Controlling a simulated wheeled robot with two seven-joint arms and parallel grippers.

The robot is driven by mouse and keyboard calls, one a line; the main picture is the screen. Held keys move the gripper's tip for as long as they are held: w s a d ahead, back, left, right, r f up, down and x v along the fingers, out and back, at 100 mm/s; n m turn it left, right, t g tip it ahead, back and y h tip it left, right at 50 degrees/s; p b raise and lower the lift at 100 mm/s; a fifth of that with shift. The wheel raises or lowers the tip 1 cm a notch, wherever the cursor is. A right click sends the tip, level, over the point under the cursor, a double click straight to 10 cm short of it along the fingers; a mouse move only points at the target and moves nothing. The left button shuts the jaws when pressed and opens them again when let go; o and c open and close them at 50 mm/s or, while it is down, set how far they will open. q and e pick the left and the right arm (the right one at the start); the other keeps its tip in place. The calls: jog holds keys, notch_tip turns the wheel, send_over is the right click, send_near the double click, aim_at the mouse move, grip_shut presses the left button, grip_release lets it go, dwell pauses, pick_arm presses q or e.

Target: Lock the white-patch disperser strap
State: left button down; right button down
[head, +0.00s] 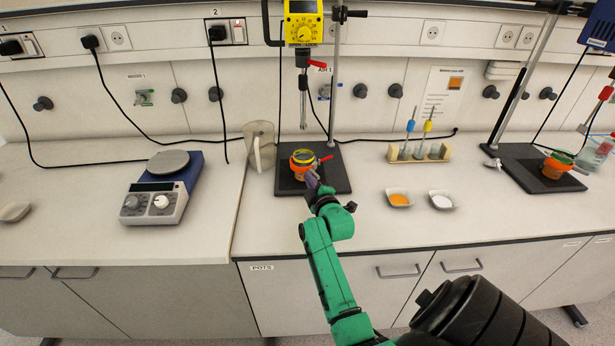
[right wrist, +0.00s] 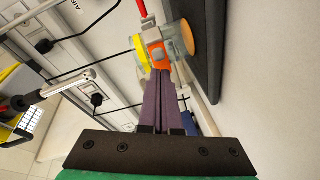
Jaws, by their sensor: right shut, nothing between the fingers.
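The disperser in the middle has a yellow control head (head: 304,24) on a metal stand and a dark base plate (head: 337,185). On the plate stands a vessel with an orange strap (head: 301,164) around it and a red lever (head: 325,158) at its right. In the right wrist view the orange strap (right wrist: 159,58) shows a pale patch near the fingertips, with a yellow ring (right wrist: 142,53) beside it. My right gripper (head: 312,182) is shut and empty at the strap's front; its purple fingers (right wrist: 159,76) point at the strap. Contact is unclear. My left gripper is out of view.
A second disperser with an orange-strapped vessel (head: 557,165) stands at the right. A clear jug (head: 260,147) is left of the middle stand, and a hotplate (head: 160,186) farther left. A rack (head: 420,151) and two small dishes (head: 398,199) (head: 441,201) lie to the right.

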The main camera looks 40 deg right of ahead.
jog(key=shift+s+d, duration=0.7)
jog(key=shift+d, duration=0.05)
jog(key=shift+w+a, duration=0.5)
jog(key=shift+a, duration=0.05)
jog(key=shift+s+d, duration=0.2)
jog(key=shift+d, duration=0.5)
jog(key=shift+s+d, duration=0.15)
jog(key=shift+d, duration=0.5)
jog(key=shift+a, duration=0.1)
jog(key=shift+w, duration=0.1)
